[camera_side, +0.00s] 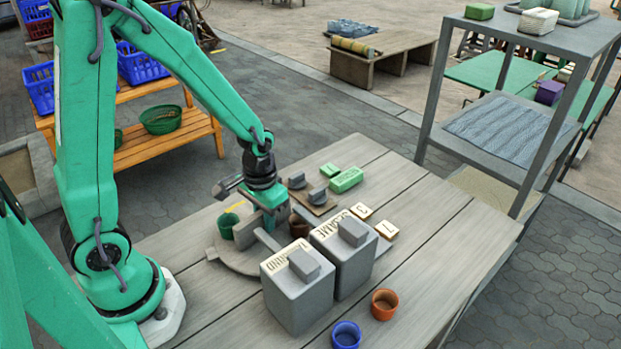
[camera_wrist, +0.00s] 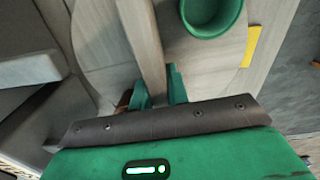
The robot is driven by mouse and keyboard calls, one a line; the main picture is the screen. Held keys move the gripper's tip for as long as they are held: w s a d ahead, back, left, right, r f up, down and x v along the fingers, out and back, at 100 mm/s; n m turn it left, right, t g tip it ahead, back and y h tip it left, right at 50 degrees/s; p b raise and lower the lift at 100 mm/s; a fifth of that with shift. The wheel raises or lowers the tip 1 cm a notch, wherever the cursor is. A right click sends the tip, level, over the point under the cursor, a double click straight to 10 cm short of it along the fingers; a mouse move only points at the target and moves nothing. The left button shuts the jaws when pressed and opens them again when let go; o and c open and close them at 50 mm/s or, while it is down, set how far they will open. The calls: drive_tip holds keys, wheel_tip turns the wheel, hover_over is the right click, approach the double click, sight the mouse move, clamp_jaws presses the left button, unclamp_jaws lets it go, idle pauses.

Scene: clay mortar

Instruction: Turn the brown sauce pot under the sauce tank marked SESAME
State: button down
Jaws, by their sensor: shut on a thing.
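The brown sauce pot (camera_side: 299,226) stands right of my gripper, close to the tank marked SESAME (camera_side: 343,262); I cannot tell whether it is exactly under its outlet. A sliver of brown shows by the left finger in the wrist view (camera_wrist: 124,101). A green pot (camera_side: 229,226) stands on the left of the round grey turntable (camera_side: 236,263); it also shows in the wrist view (camera_wrist: 209,14). My gripper (camera_side: 262,222) is low over the turntable, its fingers (camera_wrist: 160,92) shut on a grey bar (camera_wrist: 143,40) that crosses the disc. The fingertips are partly hidden.
A second grey tank (camera_side: 297,292) with partly readable lettering stands left of the SESAME tank. An orange pot (camera_side: 384,304) and a blue pot (camera_side: 346,335) stand in front. Green blocks (camera_side: 346,180) and lettered tiles (camera_side: 387,230) lie behind. The table's right side is clear.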

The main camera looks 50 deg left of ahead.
drive_tip(key=shift+m, duration=1.3)
drive_tip(key=c, duration=1.4)
unclamp_jaws()
drive_tip(key=shift+o, duration=0.2)
drive_tip(key=shift+r, duration=0.15)
drive_tip(key=shift+r, duration=3.8)
